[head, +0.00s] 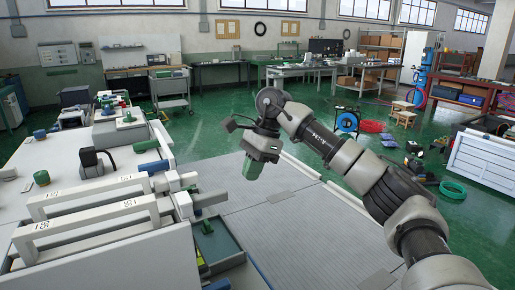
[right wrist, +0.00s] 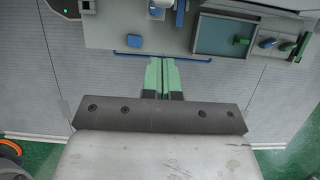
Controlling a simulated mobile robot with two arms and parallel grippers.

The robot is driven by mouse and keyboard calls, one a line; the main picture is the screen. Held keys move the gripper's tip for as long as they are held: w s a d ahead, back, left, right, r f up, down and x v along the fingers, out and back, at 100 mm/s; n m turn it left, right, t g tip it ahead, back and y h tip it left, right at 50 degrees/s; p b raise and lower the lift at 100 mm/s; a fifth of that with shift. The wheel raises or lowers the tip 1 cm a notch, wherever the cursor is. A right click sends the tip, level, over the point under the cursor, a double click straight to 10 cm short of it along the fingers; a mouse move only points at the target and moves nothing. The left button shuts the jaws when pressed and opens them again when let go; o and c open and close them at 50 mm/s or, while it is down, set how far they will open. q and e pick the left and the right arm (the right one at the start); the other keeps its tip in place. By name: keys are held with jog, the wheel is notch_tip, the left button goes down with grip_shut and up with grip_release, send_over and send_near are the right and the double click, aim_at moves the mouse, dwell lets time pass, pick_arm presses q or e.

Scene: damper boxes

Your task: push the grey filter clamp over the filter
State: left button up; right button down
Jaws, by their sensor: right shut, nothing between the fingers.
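My right gripper (head: 253,168) hangs with green fingers pointing down, to the right of the white boxes and apart from them. In the right wrist view its green fingers (right wrist: 162,76) are together with nothing between them, below a blue bar (right wrist: 162,59) in the picture. I cannot clearly pick out the grey filter clamp or the filter. Grey block-like parts (head: 184,204) sit at the right edge of the white box (head: 115,255), but I cannot tell whether one is the clamp. My left gripper is not in view.
A shallow green tray (head: 228,245) with small green and blue parts lies beside the box; it also shows in the right wrist view (right wrist: 222,40). Two white handle bars (head: 90,222) stand on the boxes. The ribbed grey floor panel (head: 310,235) is clear.

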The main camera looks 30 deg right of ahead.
aim_at(214, 192)
jog(key=a, duration=0.3)
jog(key=a+p, duration=0.1)
jog(key=a, duration=0.2)
jog(key=a+f, duration=0.1)
jog(key=a, duration=0.2)
jog(key=shift+w, duration=0.2)
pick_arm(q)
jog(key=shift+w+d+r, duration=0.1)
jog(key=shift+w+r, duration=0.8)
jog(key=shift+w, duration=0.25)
pick_arm(e)
jog(key=shift+f, duration=0.1)
jog(key=shift+d, duration=0.1)
jog(key=shift+d+r, duration=0.1)
jog(key=shift+r, duration=0.3)
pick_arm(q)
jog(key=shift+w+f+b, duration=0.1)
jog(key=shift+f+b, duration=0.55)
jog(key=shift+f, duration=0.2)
pick_arm(e)
jog(key=v, duration=1)
